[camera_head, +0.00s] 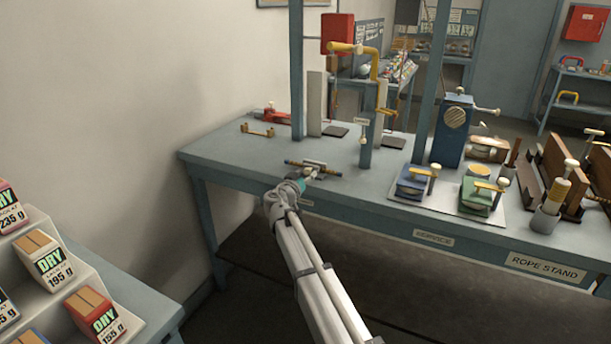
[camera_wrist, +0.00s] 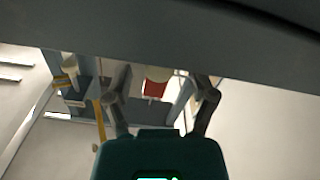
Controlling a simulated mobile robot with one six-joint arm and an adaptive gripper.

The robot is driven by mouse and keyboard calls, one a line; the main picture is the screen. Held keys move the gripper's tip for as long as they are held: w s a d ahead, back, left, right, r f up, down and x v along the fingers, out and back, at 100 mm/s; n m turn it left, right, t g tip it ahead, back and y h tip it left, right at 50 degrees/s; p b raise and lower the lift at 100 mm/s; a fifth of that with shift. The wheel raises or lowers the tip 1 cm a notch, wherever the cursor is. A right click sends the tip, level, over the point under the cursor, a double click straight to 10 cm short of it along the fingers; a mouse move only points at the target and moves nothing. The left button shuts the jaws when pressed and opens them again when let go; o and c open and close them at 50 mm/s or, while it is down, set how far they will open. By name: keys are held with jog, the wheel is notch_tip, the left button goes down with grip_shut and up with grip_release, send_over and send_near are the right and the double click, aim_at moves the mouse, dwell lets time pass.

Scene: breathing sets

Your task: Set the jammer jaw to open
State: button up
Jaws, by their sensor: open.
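No label in view reads "jammer", so I cannot tell for sure which fitting is the jammer jaw. A blue-grey post (camera_head: 367,142) with a small hanging tag stands on the bench, with a yellow crank-like handle (camera_head: 345,47) above it. A dark bar fitting with brass-coloured ends (camera_head: 296,164) is on the bench near the front edge. My gripper (camera_head: 314,173) appears beside or over this bar; contact cannot be told. In the wrist view my gripper (camera_wrist: 163,80) has its two fingers spread apart and nothing clearly held. A cream round part (camera_wrist: 159,73) shows between them.
The bench (camera_head: 225,150) also carries a brass bracket (camera_head: 257,130), a blue upright box (camera_head: 453,130), and blue (camera_head: 411,183) and green (camera_head: 478,198) lever devices at right. The bench's left end is mostly bare. A rack of "DRY" boxes (camera_head: 50,262) stands at lower left.

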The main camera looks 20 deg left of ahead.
jog(key=shift+w, duration=0.15)
grip_shut()
jog(key=shift+s, duration=0.8)
grip_release()
jog(key=shift+w, duration=0.1)
jog(key=s+a, duration=0.1)
jog(key=s, duration=1.1)
dwell(0.6)
